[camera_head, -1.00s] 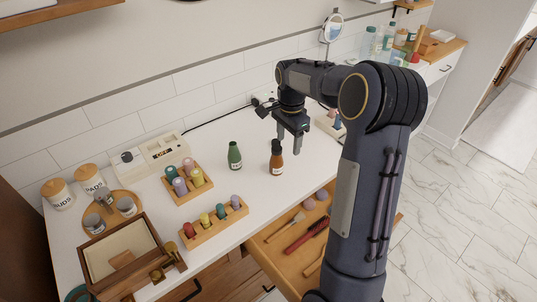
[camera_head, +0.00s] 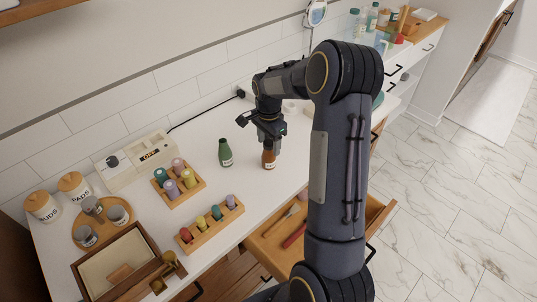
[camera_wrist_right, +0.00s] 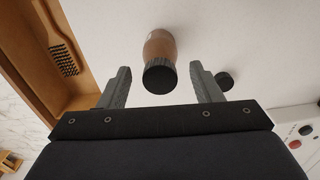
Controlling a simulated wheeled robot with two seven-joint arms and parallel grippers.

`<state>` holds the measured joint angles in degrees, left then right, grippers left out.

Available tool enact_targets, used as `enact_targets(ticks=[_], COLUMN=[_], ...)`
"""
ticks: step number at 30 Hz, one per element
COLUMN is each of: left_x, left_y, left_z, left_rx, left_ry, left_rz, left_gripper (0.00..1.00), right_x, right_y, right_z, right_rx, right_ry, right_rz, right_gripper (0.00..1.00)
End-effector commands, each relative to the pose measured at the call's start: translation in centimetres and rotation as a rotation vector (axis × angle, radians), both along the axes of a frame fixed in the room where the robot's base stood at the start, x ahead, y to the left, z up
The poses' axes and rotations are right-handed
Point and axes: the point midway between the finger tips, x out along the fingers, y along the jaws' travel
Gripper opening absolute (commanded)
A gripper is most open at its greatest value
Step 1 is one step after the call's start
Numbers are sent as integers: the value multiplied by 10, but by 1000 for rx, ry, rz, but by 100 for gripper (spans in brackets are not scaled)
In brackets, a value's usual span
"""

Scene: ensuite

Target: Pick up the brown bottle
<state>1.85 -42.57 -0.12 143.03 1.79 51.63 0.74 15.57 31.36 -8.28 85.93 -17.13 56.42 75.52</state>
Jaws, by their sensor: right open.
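The brown bottle (camera_head: 268,160) stands upright on the white counter, with a pale label low on its side. My right gripper (camera_head: 269,140) is directly above it, pointing down, and hides its top in the head view. In the right wrist view, the bottle (camera_wrist_right: 160,47) with its black ribbed cap (camera_wrist_right: 159,76) shows between the two open fingers of the right gripper (camera_wrist_right: 160,88), with a gap on each side. The jaws hold nothing. My left gripper is not in view.
A green bottle (camera_head: 225,153) stands close to the left of the brown one. Wooden racks (camera_head: 213,228) with small coloured bottles and an open wooden box (camera_head: 115,262) are further left. An open drawer (camera_head: 282,238) with brushes juts out in front.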

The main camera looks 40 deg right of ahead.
Motion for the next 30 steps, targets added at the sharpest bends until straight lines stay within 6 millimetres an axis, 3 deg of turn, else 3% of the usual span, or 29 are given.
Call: enact_targets(ticks=[9,22,30], left_x=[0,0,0], left_y=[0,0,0], left_z=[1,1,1], left_rx=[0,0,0], left_ry=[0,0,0], left_rz=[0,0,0], left_gripper=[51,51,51], right_x=[0,0,1], right_y=[0,0,0], right_z=[-8,-7,-7], right_rx=[0,0,-1], right_ry=[-1,-1,-3], right_rz=[0,0,0], right_gripper=[59,2,0])
